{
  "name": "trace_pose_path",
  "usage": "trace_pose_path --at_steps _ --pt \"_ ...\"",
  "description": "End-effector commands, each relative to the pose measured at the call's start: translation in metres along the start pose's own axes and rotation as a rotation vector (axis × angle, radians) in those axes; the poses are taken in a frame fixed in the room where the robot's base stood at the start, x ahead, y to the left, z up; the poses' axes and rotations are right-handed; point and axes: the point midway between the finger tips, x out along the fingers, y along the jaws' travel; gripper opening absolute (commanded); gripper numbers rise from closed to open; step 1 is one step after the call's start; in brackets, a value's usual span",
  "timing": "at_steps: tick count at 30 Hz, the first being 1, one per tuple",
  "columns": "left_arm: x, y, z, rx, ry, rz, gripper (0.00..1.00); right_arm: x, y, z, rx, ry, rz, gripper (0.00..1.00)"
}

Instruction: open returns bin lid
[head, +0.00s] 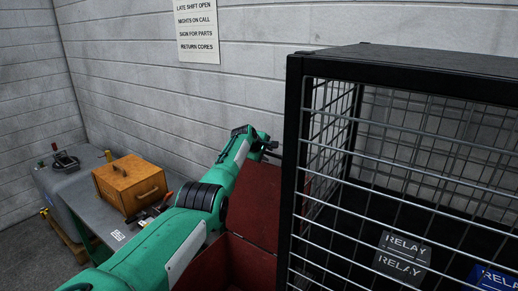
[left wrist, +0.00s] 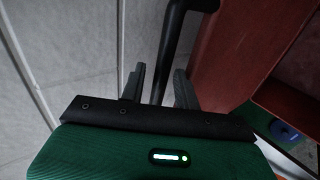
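The red returns bin (head: 236,264) stands left of the wire cage, partly hidden behind my left arm. Its red lid (head: 256,205) is raised and leans up toward the wall, so the bin's inside shows. The lid's red face also shows in the left wrist view (left wrist: 235,55). My left gripper (head: 268,149) is at the lid's upper edge. In the left wrist view, a black bar-like handle (left wrist: 172,40) passes between its two fingers (left wrist: 160,85), with a gap at the left finger. The fingers look open around the bar. My right gripper is not in view.
A black wire cage (head: 298,150) holding relay boxes (head: 402,258) stands close on the right. On the left are a grey table (head: 120,236) with an orange box (head: 130,184) and a grey drum-like container (head: 62,180). A white wall is close behind.

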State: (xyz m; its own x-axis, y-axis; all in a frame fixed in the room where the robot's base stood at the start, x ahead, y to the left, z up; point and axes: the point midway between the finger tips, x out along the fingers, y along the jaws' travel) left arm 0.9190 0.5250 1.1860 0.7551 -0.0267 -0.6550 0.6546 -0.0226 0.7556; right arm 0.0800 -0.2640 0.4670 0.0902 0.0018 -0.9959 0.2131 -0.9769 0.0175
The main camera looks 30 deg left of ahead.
Motion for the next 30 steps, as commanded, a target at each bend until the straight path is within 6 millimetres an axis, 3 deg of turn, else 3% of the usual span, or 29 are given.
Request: trace_pose_path --at_steps 14,30 --pt "-0.031 -0.001 0.000 0.001 0.001 0.002 0.32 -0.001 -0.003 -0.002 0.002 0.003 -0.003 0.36" --pt "-0.096 -0.002 0.001 0.002 0.001 0.001 0.32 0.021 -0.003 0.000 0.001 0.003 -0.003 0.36"
